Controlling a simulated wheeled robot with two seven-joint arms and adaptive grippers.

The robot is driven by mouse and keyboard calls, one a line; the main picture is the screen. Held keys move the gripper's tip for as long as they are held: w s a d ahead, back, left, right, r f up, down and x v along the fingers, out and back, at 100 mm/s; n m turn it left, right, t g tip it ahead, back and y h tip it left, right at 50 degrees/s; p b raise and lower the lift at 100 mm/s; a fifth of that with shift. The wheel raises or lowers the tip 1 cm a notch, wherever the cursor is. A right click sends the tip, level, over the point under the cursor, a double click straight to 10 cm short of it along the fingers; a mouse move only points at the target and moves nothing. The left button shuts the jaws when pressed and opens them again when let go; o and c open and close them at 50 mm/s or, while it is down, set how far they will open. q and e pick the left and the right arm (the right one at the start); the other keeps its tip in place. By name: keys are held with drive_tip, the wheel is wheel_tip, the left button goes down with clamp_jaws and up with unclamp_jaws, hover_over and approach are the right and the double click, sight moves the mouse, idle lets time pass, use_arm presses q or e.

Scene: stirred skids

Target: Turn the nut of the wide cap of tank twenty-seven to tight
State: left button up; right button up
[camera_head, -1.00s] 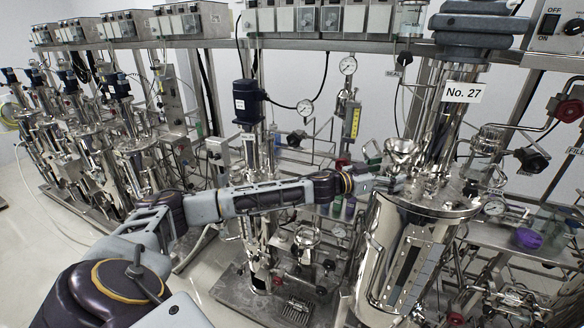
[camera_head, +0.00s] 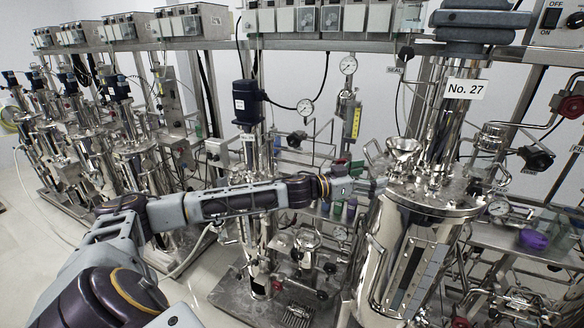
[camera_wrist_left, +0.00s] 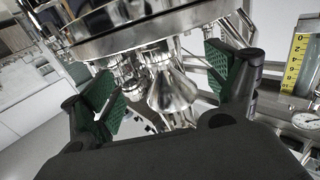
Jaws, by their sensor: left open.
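Tank twenty-seven (camera_head: 395,265) is the large shiny steel vessel at the right, under the "No. 27" label (camera_head: 465,89). A funnel-shaped steel fitting (camera_head: 403,148) stands on the left side of its lid; I cannot tell whether it is the wide cap, and no nut shows clearly. My left gripper (camera_head: 378,186) is at the lid's left edge, below that fitting. In the left wrist view its green-padded fingers (camera_wrist_left: 167,82) are spread apart and hold nothing. A cone-shaped steel part (camera_wrist_left: 172,90) and a smaller fitting (camera_wrist_left: 132,84) show between them, farther off. My right gripper is out of view.
A smaller vessel with a dark blue motor (camera_head: 248,102) stands behind my left arm. Coloured bottles (camera_head: 343,207) sit on a shelf beside the tank. Open floor lies at the left.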

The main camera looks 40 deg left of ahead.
use_arm(q)
drive_tip(key=b+v, duration=0.3)
drive_tip(key=v, duration=0.1)
drive_tip(key=shift+s+a+f, duration=0.1)
drive_tip(key=shift+s+a, duration=0.05)
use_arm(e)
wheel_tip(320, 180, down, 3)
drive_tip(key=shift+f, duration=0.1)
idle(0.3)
use_arm(q)
drive_tip(key=shift+s, duration=0.2)
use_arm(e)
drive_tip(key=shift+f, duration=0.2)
